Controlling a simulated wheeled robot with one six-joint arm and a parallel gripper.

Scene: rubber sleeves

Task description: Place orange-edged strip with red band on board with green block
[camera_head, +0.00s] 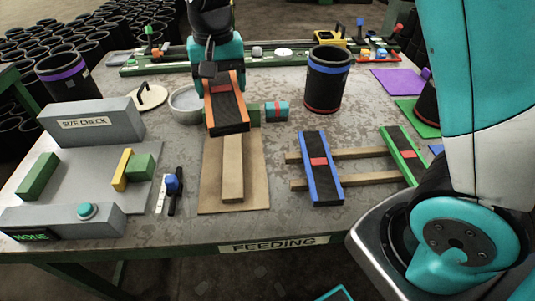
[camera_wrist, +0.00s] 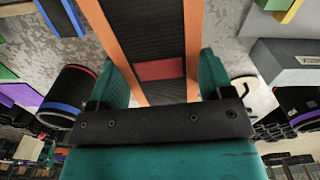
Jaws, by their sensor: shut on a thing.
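The orange-edged strip (camera_head: 229,112) has a dark ribbed middle and a red band. My gripper (camera_head: 217,78) is shut on it near the red band, and the strip's near end points toward the head camera, over the board. In the wrist view, the strip (camera_wrist: 147,30) runs between both teal fingers of my gripper (camera_wrist: 162,76). The tan board (camera_head: 213,185) lies below with a wooden bar (camera_head: 233,170) on it. I cannot tell whether the strip touches the bar.
A blue-edged strip (camera_head: 322,180) and a green-edged strip (camera_head: 401,150) lie across wooden rails to the right. A teal roll (camera_head: 276,111) is beside the green block. A grey bowl (camera_head: 184,104) is left of my gripper. The size-check station (camera_head: 90,130) is at left.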

